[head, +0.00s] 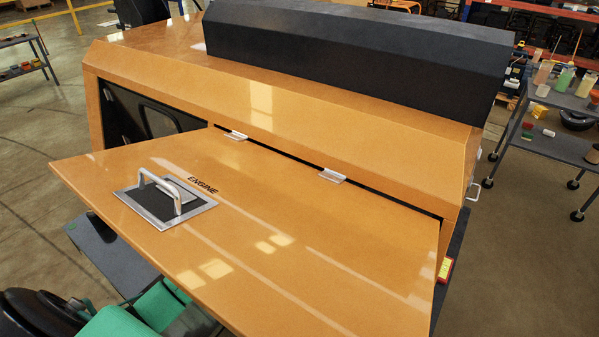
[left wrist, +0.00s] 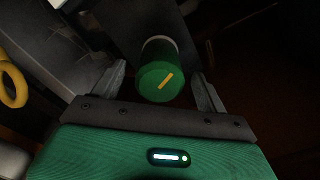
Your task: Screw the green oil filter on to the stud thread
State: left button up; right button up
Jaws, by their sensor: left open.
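The green oil filter (left wrist: 160,80) shows in the left wrist view, with an orange mark on its end and a pale band at its far end. My left gripper (left wrist: 163,77) is open, with one finger on each side of the filter and a visible gap to each. In the head view the filter and the left gripper's fingers are hidden under the raised orange engine door; only green and black parts of my left arm show at the lower left. The stud thread is not visible in either view. My right gripper is not in view.
The orange engine door (head: 290,240) with its handle (head: 165,190) sticks out over my left arm. A yellow ring-shaped part (left wrist: 13,85) is at the left in the wrist view. A grey cart (head: 560,130) with bottles stands at the right.

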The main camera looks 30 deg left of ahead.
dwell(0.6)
pick_arm(q)
jog(key=c, duration=1.2)
jog(key=m, duration=0.5)
jog(key=shift+c, duration=0.2)
jog(key=m, duration=0.5)
jog(key=shift+w+r, duration=0.1)
